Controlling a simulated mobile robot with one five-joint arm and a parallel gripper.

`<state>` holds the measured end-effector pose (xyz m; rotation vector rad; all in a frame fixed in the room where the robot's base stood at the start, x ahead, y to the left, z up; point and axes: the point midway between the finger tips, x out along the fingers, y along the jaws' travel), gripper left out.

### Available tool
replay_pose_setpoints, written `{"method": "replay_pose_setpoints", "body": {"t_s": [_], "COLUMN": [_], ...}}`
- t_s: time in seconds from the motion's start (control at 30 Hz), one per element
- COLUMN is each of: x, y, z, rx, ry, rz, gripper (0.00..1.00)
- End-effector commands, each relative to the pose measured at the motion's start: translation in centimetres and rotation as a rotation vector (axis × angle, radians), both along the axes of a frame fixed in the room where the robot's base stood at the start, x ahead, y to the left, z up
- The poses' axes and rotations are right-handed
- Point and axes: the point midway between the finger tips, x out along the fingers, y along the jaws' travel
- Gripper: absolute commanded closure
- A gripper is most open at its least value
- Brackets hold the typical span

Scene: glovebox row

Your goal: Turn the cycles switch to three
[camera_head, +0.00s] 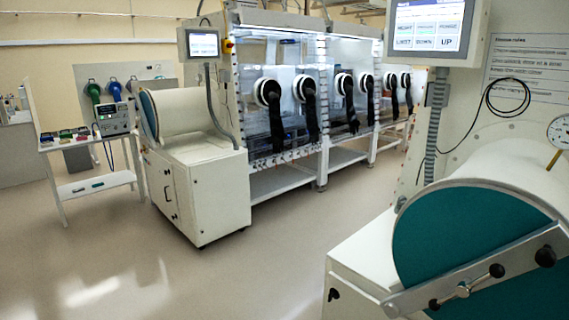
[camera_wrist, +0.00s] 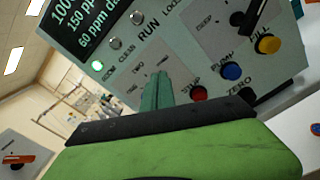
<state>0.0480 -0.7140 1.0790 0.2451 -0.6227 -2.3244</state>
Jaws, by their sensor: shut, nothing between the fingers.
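In the wrist view a tilted grey control panel (camera_wrist: 185,45) fills the upper part. My gripper (camera_wrist: 157,82), with a green body and a dark crosspiece, is shut and empty, its narrow green fingers pointing up at the panel. The fingertips lie over a spot beside small printed position labels (camera_wrist: 138,72), one of which seems to read TWO. The cycles switch itself cannot be made out; the fingers may hide it, so its setting and any contact cannot be told. My gripper does not show in the head view.
The panel has a display (camera_wrist: 82,22), a lit green lamp (camera_wrist: 97,65), a red button (camera_wrist: 199,94), a blue button (camera_wrist: 231,72), a yellow button (camera_wrist: 267,44) and a black handle (camera_wrist: 250,18). The head view shows gloveboxes (camera_head: 290,95), a side cart (camera_head: 85,145) and open floor (camera_head: 130,270).

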Motion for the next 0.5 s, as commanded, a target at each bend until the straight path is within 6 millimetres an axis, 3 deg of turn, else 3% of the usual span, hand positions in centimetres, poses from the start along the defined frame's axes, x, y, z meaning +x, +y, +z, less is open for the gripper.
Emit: {"method": "replay_pose_setpoints", "body": {"t_s": [0.27, 0.5], "x": [0.0, 2.0], "y": [0.4, 2.4], "z": [0.2, 0.2], "rx": [0.0, 0.0], "ry": [0.0, 0.0], "rz": [0.0, 0.001], "gripper": [1.0, 1.0]}}
